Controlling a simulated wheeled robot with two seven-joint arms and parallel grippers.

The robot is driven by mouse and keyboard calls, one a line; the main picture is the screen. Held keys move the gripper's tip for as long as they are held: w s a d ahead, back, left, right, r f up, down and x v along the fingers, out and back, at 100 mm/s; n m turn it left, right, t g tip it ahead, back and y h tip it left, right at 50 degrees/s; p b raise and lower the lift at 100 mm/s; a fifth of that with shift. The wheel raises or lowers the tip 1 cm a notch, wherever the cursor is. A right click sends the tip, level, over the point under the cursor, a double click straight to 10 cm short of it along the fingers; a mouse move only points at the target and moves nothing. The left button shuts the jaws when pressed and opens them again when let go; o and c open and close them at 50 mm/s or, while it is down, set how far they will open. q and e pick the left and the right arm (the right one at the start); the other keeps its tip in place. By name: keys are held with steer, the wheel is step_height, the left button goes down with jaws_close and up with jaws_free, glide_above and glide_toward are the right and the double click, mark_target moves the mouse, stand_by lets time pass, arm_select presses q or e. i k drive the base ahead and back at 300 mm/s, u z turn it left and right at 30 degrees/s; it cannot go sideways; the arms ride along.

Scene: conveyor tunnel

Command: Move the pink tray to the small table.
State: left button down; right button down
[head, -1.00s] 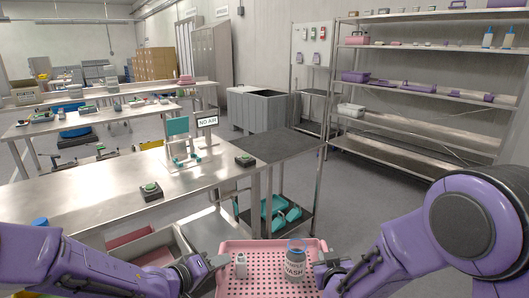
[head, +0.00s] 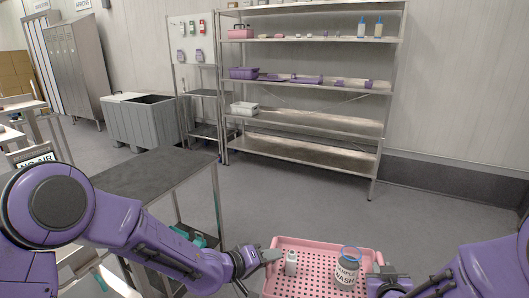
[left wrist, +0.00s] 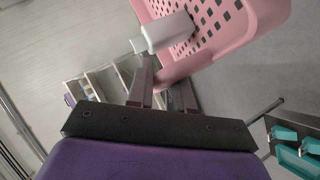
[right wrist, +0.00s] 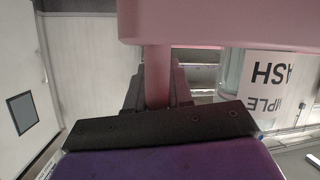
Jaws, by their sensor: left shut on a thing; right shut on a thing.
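The pink tray (head: 318,272) is a perforated shallow tray held in front of me, low in the head view. A small white bottle (head: 291,263) and a jar labelled with "WASH" (head: 346,270) stand in it. My left gripper (head: 270,257) is shut on the tray's left rim; the rim and white bottle also show in the left wrist view (left wrist: 262,22). My right gripper (head: 375,277) is shut on the tray's right side, seen close in the right wrist view (right wrist: 220,22). The small table (head: 150,172) has a dark top and stands left of the tray, beyond my left arm.
A tall metal shelf rack (head: 300,152) with pink and purple items stands along the back wall. Grey bins (head: 140,120) and lockers (head: 75,65) stand at the back left. Teal items lie on the small table's lower shelf. The floor between tray and rack is clear.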

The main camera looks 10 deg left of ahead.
mark_target(154, 168)
steer(key=z, duration=0.1)
steer(key=i, duration=1.35)
steer(key=u, duration=0.25)
steer(key=i, duration=1.15)
steer(key=u, duration=1.15)
steer(key=i, duration=0.55)
steer(key=u, duration=0.95)
steer(key=i, duration=0.35)
steer(key=u, duration=0.3)
